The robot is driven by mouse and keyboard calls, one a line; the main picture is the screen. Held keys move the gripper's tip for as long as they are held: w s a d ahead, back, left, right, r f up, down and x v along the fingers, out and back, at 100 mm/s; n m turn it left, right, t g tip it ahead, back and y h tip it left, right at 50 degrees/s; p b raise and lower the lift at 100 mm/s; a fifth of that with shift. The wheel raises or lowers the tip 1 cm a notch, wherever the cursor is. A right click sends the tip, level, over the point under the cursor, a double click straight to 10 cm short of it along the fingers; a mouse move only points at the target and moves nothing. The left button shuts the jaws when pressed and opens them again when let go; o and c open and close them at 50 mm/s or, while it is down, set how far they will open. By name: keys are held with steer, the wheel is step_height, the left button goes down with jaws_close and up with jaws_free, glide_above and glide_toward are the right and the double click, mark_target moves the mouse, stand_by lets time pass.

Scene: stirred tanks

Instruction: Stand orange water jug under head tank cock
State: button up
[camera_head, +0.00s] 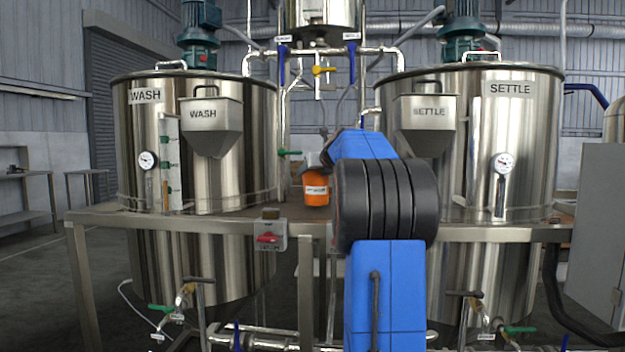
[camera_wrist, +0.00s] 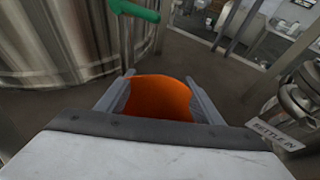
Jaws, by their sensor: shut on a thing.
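The orange water jug (camera_head: 316,188) shows between the WASH and SETTLE tanks, just left of my blue arm, at about the level of the deck. In the wrist view my gripper (camera_wrist: 158,98) is shut on the orange jug (camera_wrist: 158,97), with one grey finger on each side of it. The jug's lower part is hidden behind the gripper body in that view. The head tank (camera_head: 322,14) is at the top middle. A yellow-handled cock (camera_head: 323,70) sits below it, above the jug in the picture. Whether the jug touches the deck cannot be told.
The WASH tank (camera_head: 240,140) stands at left and the SETTLE tank (camera_head: 530,140) at right, with a narrow gap between. A green-handled valve (camera_head: 289,153) juts out near the jug and shows in the wrist view (camera_wrist: 134,11). A SETTLE IN pipe fitting (camera_wrist: 298,103) is at right.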

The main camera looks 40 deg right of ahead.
mark_target(322, 185)
steer(key=shift+f, duration=1)
steer(key=shift+f, duration=0.15)
steer(key=o, duration=1.5)
steer(key=shift+s+r, duration=0.2)
steer(key=v, duration=1.1)
steer(key=shift+s+a, duration=0.15)
steer(key=shift+s, duration=0.15)
